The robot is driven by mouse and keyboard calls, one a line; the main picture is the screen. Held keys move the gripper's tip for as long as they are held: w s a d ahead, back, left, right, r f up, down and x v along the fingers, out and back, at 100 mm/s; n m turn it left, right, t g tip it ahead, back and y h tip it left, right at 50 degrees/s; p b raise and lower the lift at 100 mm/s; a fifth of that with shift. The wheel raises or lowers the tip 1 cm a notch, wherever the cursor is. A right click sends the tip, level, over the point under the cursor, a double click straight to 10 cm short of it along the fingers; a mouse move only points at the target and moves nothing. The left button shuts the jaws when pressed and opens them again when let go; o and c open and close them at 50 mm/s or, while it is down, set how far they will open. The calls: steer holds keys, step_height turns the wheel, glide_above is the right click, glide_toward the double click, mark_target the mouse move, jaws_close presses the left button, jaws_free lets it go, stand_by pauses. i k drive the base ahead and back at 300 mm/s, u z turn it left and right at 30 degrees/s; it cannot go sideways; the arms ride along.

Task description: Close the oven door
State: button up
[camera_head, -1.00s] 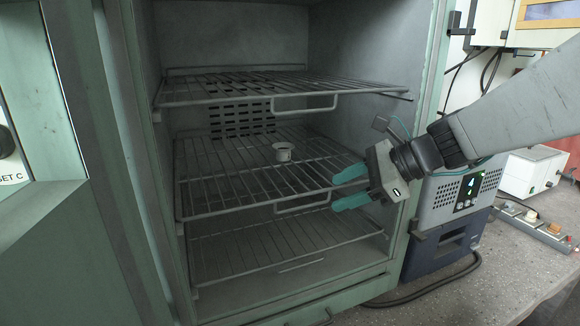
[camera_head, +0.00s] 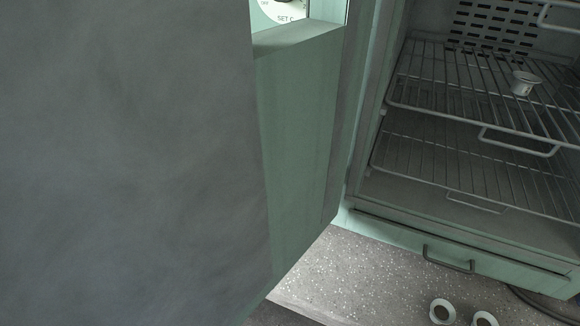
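The oven door (camera_head: 130,165) stands open. It appears as the large grey panel filling the left of the view. The oven chamber (camera_head: 430,165) on the right is uncovered, with wire racks inside. The door's handle is not visible.
A drawer-like front with a dark handle (camera_head: 448,262) is below the chamber. Two small white cups (camera_head: 442,311) (camera_head: 485,319) stand on the speckled bench (camera_head: 350,270). Bench between is clear.

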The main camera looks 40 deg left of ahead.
mark_target(163, 162)
steer(key=z, duration=1.3)
steer(key=k, duration=2.35)
steer(key=u, duration=0.45)
steer(key=k, duration=0.9)
steer(key=u, duration=0.9)
steer(key=i, duration=0.5)
